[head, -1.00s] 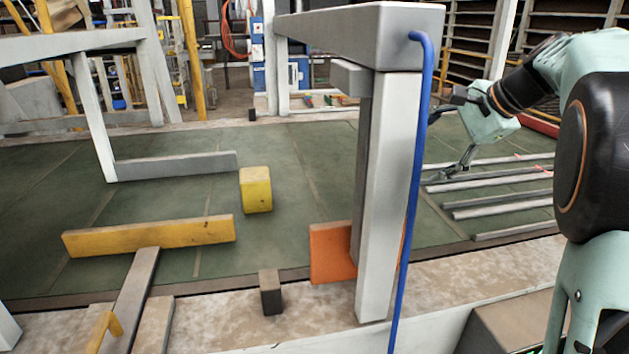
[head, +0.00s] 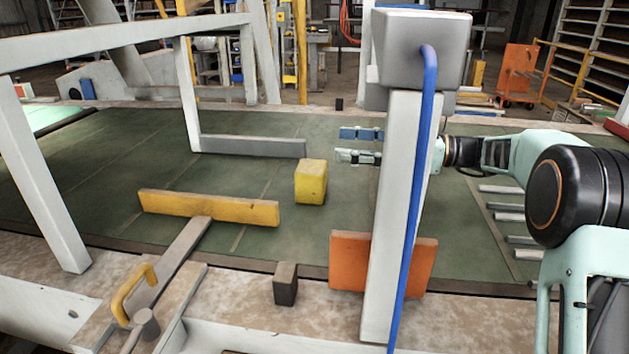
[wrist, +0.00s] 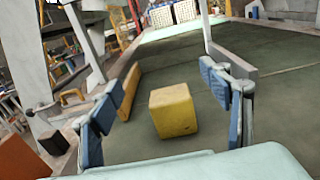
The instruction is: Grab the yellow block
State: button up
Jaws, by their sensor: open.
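The yellow block (head: 311,182) sits upright on the green mat-like surface, right of the long yellow bar. In the wrist view the yellow block (wrist: 173,110) lies ahead of my gripper, between the lines of its two blue-padded fingers and apart from both. My gripper (head: 360,145) is open and empty. In the head view it reaches from the right past the white post, to the right of and beyond the block. The post hides part of my gripper and wrist. It also shows in the wrist view (wrist: 165,112).
The white post (head: 396,220) with a blue hose (head: 415,190) stands right of the block. An orange panel (head: 349,262) is at its foot. A long yellow bar (head: 210,207) and a grey bar (head: 255,147) lie left. Metal strips (head: 510,217) lie right.

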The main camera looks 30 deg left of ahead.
aim_at(325, 175)
notch_tip(325, 175, down, 8)
jog(key=shift+r+b, duration=0.25)
jog(key=shift+b, duration=0.1)
jog(key=shift+x, duration=3.8)
jog(key=c, duration=1.5)
jog(key=shift+r, duration=0.1)
